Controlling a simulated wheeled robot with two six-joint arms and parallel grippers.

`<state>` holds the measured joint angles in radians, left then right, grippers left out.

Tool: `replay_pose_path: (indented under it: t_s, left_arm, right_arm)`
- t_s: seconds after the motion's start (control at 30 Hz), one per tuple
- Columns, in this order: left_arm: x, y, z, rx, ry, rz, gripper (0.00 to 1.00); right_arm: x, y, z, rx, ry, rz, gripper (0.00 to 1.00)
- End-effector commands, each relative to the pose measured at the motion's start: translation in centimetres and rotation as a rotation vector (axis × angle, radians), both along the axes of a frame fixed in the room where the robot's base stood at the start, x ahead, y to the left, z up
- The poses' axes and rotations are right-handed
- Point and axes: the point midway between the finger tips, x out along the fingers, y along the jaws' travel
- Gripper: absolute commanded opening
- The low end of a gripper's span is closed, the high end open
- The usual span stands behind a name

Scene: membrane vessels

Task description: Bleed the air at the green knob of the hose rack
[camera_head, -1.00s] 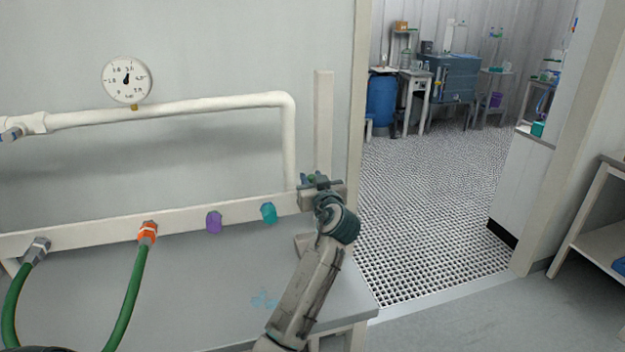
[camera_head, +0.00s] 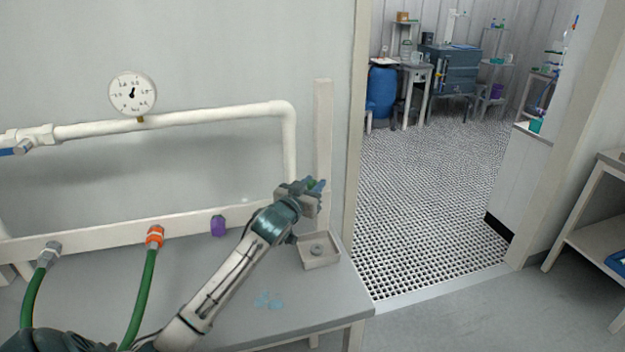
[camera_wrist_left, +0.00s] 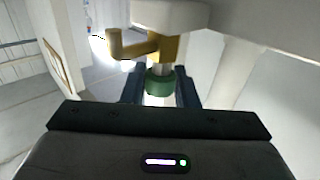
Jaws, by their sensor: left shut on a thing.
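The hose rack is a pale rail (camera_head: 100,247) on the wall side of a grey bench. The green knob (camera_wrist_left: 159,82) shows in the left wrist view below a brass fitting (camera_wrist_left: 160,46) with a side spout. My left gripper (camera_head: 313,187) is at the rail's right end. It is shut on the green knob, with a dark finger on each side of it. In the head view the fingers mostly hide the knob. A pressure gauge (camera_head: 132,93) sits on the white pipe (camera_head: 200,115) above. My right gripper is not in view.
A small tray (camera_head: 320,258) with a round grey piece stands under the gripper. A purple cap (camera_head: 218,226) and an orange hose coupling (camera_head: 154,236) with a green hose (camera_head: 142,300) sit along the rail. A doorway opens on the right.

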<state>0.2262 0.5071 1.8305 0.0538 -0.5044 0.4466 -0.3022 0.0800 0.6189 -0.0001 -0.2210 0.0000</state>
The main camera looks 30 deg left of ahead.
Motion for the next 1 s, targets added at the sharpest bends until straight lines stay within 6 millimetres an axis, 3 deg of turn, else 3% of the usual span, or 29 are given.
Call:
replay_pose_path:
  t_s: [0.5,1.0]
  left_arm:
    - [0.04,0.06,0.15,0.002,-0.005,-0.188,0.04]
    - [0.05,0.0,0.24,0.002,-0.005,-0.229,0.04]
  right_arm:
    - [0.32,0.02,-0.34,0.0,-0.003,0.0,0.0]
    - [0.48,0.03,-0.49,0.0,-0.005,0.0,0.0]
